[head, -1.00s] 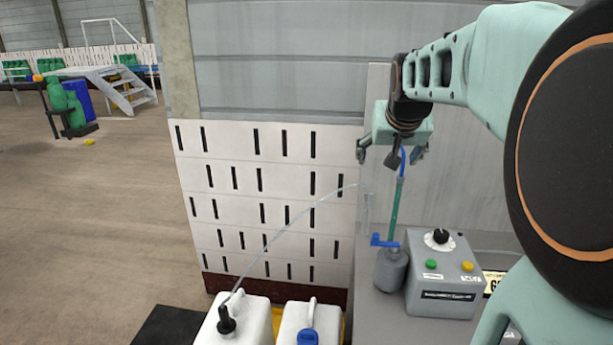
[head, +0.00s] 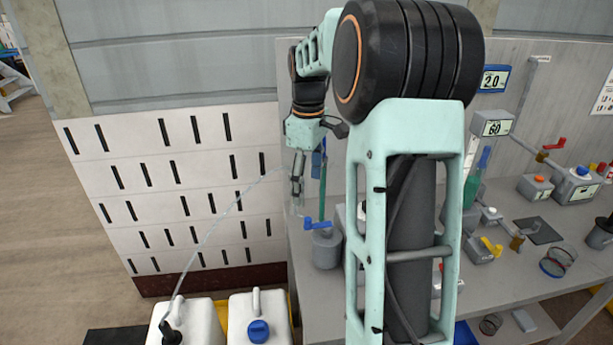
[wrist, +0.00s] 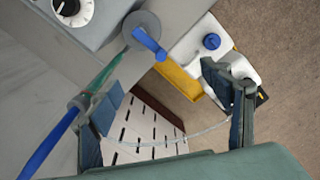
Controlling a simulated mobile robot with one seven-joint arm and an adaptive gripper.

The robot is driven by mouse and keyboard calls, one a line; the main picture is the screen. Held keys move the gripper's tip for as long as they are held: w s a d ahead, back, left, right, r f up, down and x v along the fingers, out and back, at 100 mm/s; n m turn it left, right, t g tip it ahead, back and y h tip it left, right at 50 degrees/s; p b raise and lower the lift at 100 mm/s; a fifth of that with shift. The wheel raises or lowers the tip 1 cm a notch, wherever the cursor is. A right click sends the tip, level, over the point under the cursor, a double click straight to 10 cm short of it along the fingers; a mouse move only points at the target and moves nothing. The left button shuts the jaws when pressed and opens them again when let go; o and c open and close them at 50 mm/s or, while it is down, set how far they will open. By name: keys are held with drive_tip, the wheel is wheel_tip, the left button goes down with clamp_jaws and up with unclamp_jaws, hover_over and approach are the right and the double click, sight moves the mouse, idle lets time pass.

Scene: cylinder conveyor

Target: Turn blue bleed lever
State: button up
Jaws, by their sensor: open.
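The blue lever (head: 318,225) sits on top of a grey cylinder (head: 327,250) at the left end of the grey bench. In the wrist view, the lever (wrist: 148,43) shows at upper centre, beyond my fingertips. A green tube (head: 322,193) with a blue upper part rises behind it. My gripper (head: 310,180) is open and empty above the lever, pointing down; its far finger is partly hidden in the head view. In the wrist view, my two fingers (wrist: 162,82) are spread wide, and the left one overlaps the tube with its blue section (wrist: 48,147).
White canisters (head: 258,318) stand at the bench's left end. A dial box (wrist: 75,12) is beside the cylinder. Farther right, the bench holds a red-handled valve (head: 553,147), a yellow-handled valve (head: 490,246) and gauges. My arm hides the bench's middle.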

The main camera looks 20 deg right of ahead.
sight(308, 218)
drive_tip(key=shift+f+b, duration=4)
drive_tip(key=shift+f, duration=1.5)
drive_tip(key=c, duration=2)
drive_tip(key=shift+o, duration=0.2)
drive_tip(key=shift+s, duration=0.1)
